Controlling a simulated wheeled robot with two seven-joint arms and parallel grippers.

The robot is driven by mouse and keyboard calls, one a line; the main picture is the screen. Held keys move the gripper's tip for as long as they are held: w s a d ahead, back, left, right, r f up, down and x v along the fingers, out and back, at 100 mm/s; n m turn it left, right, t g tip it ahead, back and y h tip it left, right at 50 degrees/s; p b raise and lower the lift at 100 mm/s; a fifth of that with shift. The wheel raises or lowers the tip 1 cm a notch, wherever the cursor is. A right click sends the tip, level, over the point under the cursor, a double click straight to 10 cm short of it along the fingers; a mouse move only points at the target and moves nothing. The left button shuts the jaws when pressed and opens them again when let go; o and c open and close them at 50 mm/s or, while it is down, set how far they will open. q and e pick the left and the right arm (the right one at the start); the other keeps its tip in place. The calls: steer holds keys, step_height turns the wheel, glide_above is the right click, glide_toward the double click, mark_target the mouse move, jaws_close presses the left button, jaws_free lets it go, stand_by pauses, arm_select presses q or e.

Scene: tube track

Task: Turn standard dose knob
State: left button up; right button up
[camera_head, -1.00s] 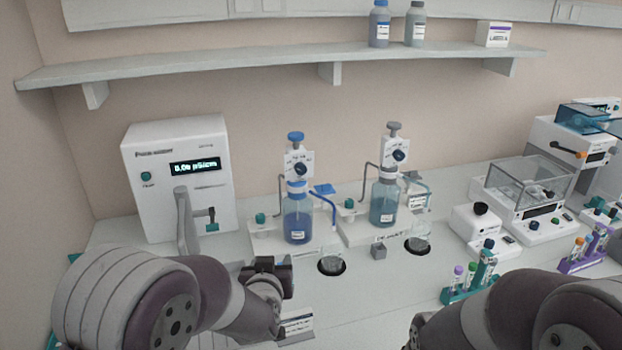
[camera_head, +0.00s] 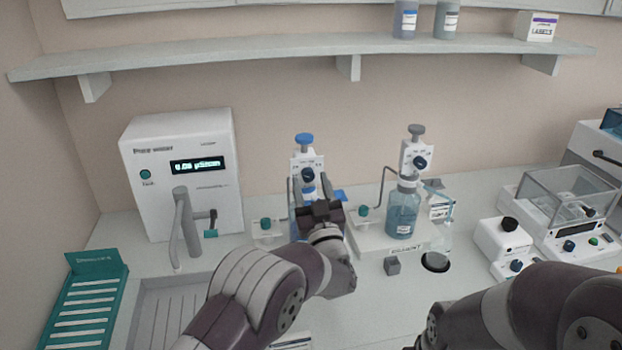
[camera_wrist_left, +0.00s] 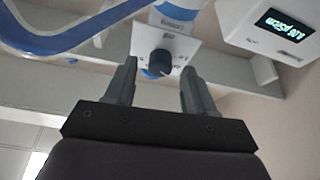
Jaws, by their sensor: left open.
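The standard dispenser with the blue top (camera_head: 303,140) stands left of centre in the head view. Its dark dose knob (camera_head: 308,174) is on the white face plate; it also shows in the left wrist view (camera_wrist_left: 160,62). My left gripper (camera_head: 317,190) is in front of this dispenser, just below the knob, and hides most of its bottle. In the left wrist view the two fingers (camera_wrist_left: 158,82) are open, and the knob appears between and beyond their tips. I cannot tell whether they touch it. My right arm shows at lower right; its gripper is out of view.
A second dispenser (camera_head: 403,212) with a grey top stands to the right on a white base. A pure-water unit (camera_head: 150,200) with a tap stands left. A teal rack (camera_head: 92,300) lies front left. A balance (camera_head: 575,200) stands right. A shelf (camera_head: 270,65) runs above.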

arm_select(q)
steer(key=shift+w+a+r, duration=0.1)
steer(key=shift+w+r, duration=0.05)
steer(key=shift+w, duration=0.25)
arm_select(e)
steer(key=shift+w, duration=0.1)
arm_select(q)
jaws_close()
